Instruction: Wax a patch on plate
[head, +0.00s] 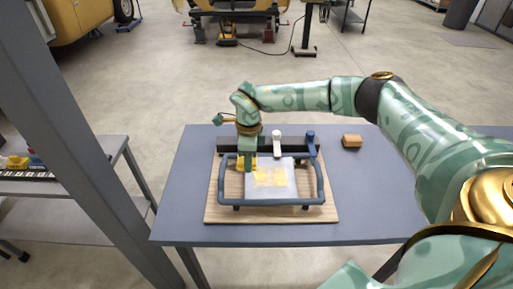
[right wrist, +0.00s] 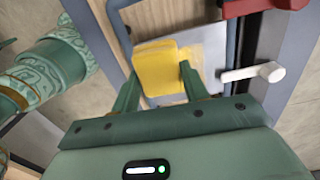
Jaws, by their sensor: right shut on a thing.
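The plate (head: 283,187) is a grey metallic sheet lying flat on a wooden board, inside a blue tubular frame (head: 270,202). A pale yellow patch (head: 270,177) of wax shows on its middle and left part. My right gripper (head: 248,158) is over the plate's left edge, shut on a yellow block (head: 241,163). In the right wrist view the yellow block (right wrist: 157,68) sits between the fingertips of the gripper (right wrist: 160,86), low over the plate (right wrist: 205,60). I cannot tell whether the block touches the plate. My left gripper is not in view.
The board (head: 225,212) stands on a blue-grey table (head: 370,205). Behind the plate are a dark bar, a white lever (head: 277,135) and a blue knob (head: 310,135). A grey post (head: 75,130) rises at the left. The table's right side is clear.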

